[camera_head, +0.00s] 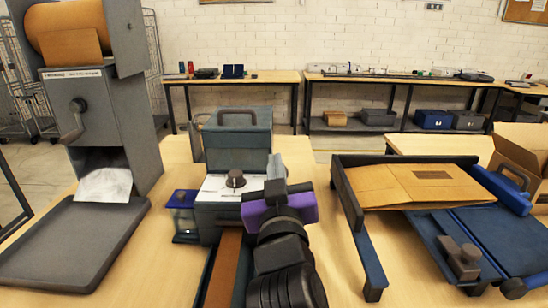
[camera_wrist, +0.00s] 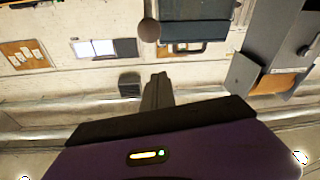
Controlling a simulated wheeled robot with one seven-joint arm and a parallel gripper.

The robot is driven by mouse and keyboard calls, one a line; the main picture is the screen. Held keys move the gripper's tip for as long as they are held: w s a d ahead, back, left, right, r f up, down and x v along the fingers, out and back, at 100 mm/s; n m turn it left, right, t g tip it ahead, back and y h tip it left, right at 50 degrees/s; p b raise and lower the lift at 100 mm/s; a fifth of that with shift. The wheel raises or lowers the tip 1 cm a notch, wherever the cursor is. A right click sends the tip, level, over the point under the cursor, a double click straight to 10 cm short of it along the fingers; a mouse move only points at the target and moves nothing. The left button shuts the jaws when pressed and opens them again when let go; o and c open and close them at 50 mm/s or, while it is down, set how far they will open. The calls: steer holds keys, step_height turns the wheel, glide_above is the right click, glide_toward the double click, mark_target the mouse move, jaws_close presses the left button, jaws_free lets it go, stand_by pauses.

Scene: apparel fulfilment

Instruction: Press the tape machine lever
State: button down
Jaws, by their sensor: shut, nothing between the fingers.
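The tape machine (camera_head: 217,215) stands mid-table in the head view, a grey-teal box with a white top and a brown tape strip (camera_head: 222,268) running out of its front. A dark round knob (camera_head: 235,179) sits on the white top. The machine's lever is not clearly made out there; my arm covers the right side. In the wrist view a dark ball (camera_wrist: 149,30) shows above my fingers, possibly the lever's end. My gripper (camera_head: 275,165) is shut and empty, upright at the machine's right side. Its fingertips (camera_wrist: 158,80) look apart from the ball.
A paper dispenser (camera_head: 105,120) with a crank and a dark tray (camera_head: 70,245) stand at left. A blue-black fixture (camera_head: 480,225) holding flat cardboard (camera_head: 400,187) is at right. Bare table shows between my arm and the fixture.

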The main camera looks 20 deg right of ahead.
steer(key=v, duration=0.4)
steer(key=shift+s+a+r, duration=0.15)
steer(key=shift+s+r, duration=0.05)
steer(key=shift+s, duration=0.25)
